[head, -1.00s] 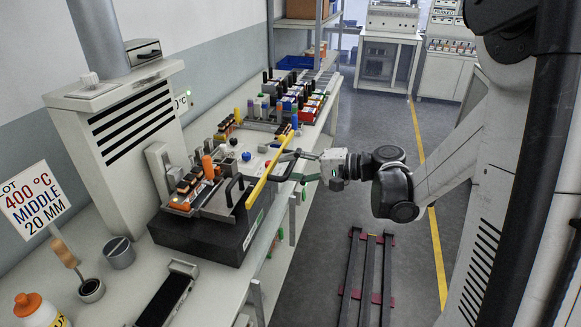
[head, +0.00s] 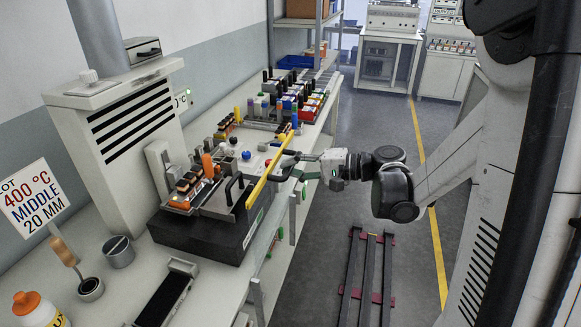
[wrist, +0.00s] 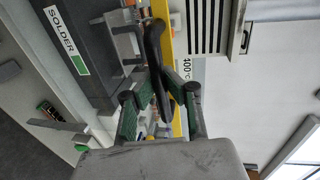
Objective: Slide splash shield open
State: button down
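The splash shield (head: 262,185) shows as a long yellow bar along the front edge of the dark solder unit (head: 200,236). Black handles stand at the bar; the far one (head: 284,172) is at my gripper (head: 291,163). In the wrist view, my gripper's green fingers (wrist: 160,78) converge on the black handle (wrist: 154,45), which passes between their tips, and the yellow bar (wrist: 164,12) runs just behind it. The gripper looks shut on the handle. The fingertip contact is partly hidden.
Orange-and-black connectors (head: 190,185) sit on the unit behind the bar. A tall vented housing (head: 125,125) stands behind it. The aisle floor (head: 335,225) on the right has free room.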

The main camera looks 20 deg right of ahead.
notch_tip(320, 180, down, 26)
jog(key=b, duration=2)
jog(key=shift+r+b, duration=0.25)
jog(key=shift+b, duration=0.05)
jog(key=c, duration=1.7)
grip_release()
jog(key=v, duration=1.2)
jog(key=s+a+r+g+h+p, duration=0.1)
jog(key=a+r+g+h+p, duration=0.15)
jog(key=a, duration=0.35)
jog(key=s+a+r+n+h+p, duration=0.1)
jog(key=s+r+n+h+p, duration=0.1)
jog(key=s, duration=0.3)
jog(key=s+a+r+n+h+p, duration=0.1)
jog(key=s+r+n+h+p, duration=0.1)
jog(key=s+r+h, duration=0.3)
jog(key=s+a+r+n+t+h+p, duration=0.1)
jog(key=s+r+n+h+p, duration=0.1)
jog(key=s, duration=0.4)
jog(key=shift+a+r+n+h+p, duration=0.2)
jog(key=shift+r+h+p, duration=0.2)
jog(key=shift+r+p, duration=0.25)
jog(key=shift+a+r+n+h+p, duration=0.1)
jog(key=shift+r+n+h+p, duration=0.1)
jog(key=shift+r+h+p, duration=0.25)
